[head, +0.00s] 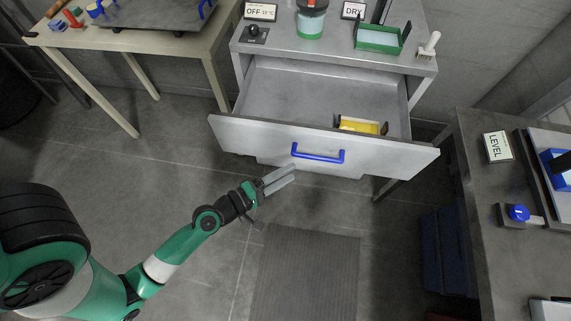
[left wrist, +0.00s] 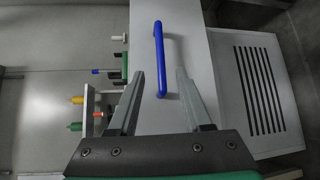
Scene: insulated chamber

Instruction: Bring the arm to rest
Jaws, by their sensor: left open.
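My left gripper (head: 279,179) is open and empty in the head view. It hangs over the floor just in front of the pulled-out drawer (head: 240,139), below and left of its blue handle (head: 318,154). In the left wrist view the two fingers of my left gripper (left wrist: 157,85) stand apart, with the blue handle (left wrist: 159,58) showing between and beyond them. The fingers appear apart from the handle. My left arm (head: 180,249) reaches in from the lower left. My right gripper is not in view.
The open drawer holds a yellow item (head: 359,125). The grey cabinet top (head: 340,52) bears a jar (head: 310,25), a green tray (head: 379,40) and signs. A wooden table (head: 190,43) stands at left, a dark bench (head: 480,200) at right. Floor around the mat (head: 305,275) is clear.

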